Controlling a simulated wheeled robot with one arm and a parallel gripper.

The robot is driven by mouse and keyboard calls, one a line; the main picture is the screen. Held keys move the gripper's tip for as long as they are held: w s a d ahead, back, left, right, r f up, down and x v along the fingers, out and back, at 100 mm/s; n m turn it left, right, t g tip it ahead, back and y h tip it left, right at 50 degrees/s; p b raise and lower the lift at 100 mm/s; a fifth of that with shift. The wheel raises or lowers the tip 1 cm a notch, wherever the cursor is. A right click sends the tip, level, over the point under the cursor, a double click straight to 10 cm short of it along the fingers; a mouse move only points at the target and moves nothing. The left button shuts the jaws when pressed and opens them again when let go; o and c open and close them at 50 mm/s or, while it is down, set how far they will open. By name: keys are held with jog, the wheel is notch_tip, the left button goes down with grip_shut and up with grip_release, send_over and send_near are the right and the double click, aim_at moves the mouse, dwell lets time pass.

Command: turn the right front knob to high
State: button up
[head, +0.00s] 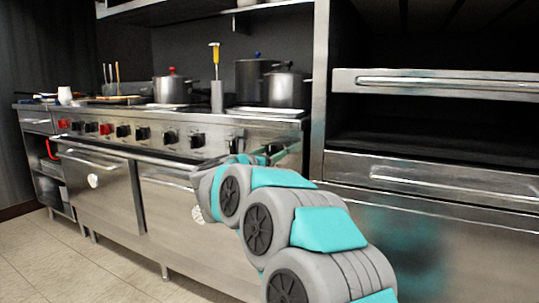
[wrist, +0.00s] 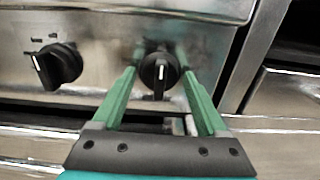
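In the wrist view a black knob (wrist: 159,71) with a white pointer line sits on the steel stove panel. In the head view my gripper (head: 262,158) reaches the right end of the stove front, and my arm hides that end of the knob row. Which stove part this knob controls cannot be read.
A second black knob (wrist: 59,66), its pointer tilted, is to the left on the panel. An oven handle bar (head: 165,160) runs below the knob row. Pots (head: 287,90) stand on the stove top. A steel oven unit (head: 430,175) stands close on the right.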

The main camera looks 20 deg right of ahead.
jog(key=c, duration=1)
jog(key=shift+f, duration=0.1)
